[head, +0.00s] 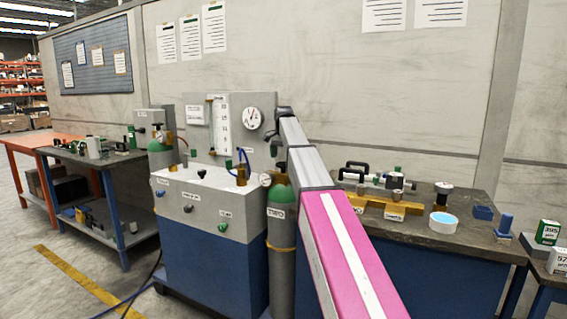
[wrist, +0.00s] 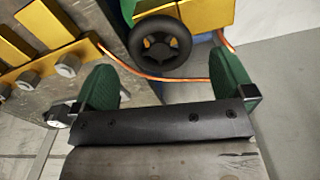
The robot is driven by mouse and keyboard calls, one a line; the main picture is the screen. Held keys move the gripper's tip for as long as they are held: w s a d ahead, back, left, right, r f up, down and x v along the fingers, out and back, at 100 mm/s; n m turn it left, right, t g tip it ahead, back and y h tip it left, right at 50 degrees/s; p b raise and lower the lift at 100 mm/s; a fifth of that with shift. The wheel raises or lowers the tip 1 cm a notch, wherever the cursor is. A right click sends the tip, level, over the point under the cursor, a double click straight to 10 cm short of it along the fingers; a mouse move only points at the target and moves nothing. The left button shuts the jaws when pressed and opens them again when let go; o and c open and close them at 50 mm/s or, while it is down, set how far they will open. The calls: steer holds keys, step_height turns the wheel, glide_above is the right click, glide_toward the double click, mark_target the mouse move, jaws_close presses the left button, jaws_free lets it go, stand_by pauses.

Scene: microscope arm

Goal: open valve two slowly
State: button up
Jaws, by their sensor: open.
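In the wrist view, my gripper (wrist: 168,78) is open, with its two green fingers wide apart and nothing between the pads. A black handwheel (wrist: 160,46) on a yellow and green body (wrist: 178,10) lies ahead, roughly centred between the fingers and apart from them. Another yellow fitting with several grey knobs (wrist: 68,65) is at the left. I cannot read which one is valve two. In the head view, my arm reaches up past the gas cylinder with a green top (head: 281,197), and its far end hides part of the panel; the fingers cannot be made out there.
A copper tube (wrist: 150,77) runs across between the fingers' tips in the wrist view. In the head view, a grey and blue cabinet (head: 210,255) carries coloured knobs and a dial gauge (head: 253,118). A cluttered workbench (head: 440,238) stands right, another bench (head: 95,158) left.

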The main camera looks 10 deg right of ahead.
mark_target(283, 163)
steer(key=shift+f, duration=1.55)
steer(key=c, duration=0.9)
steer(key=shift+n, duration=2.8)
